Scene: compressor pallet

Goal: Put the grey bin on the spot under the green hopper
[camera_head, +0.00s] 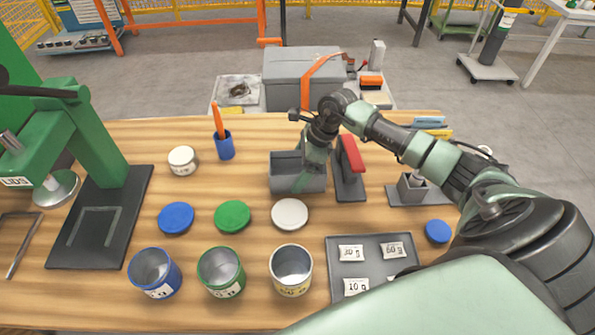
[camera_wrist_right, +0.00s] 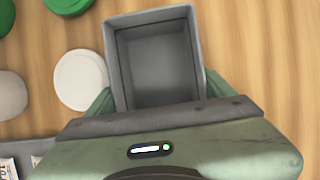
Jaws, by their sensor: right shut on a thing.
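The grey bin (camera_head: 284,185) is an open, empty box near the middle of the wooden table; it also shows in the right wrist view (camera_wrist_right: 158,60). My right gripper (camera_head: 306,175) is shut on it, with green fingers at its two sides in the wrist view. I cannot tell whether the bin touches the table. The green hopper (camera_head: 95,145) stands at the far left, with a metal spout (camera_head: 55,188). Its black base plate (camera_head: 130,205) carries a pale square outline (camera_head: 97,227), the spot, which is empty. My left gripper is not in view.
Blue, green and white lids (camera_head: 290,214) lie in front of the bin, with several open tins (camera_head: 291,268) nearer. A white jar (camera_head: 183,160) and a blue pen cup (camera_head: 225,147) stand between hopper and bin. A red-topped stapler-like tool (camera_head: 352,155) is close right of the bin.

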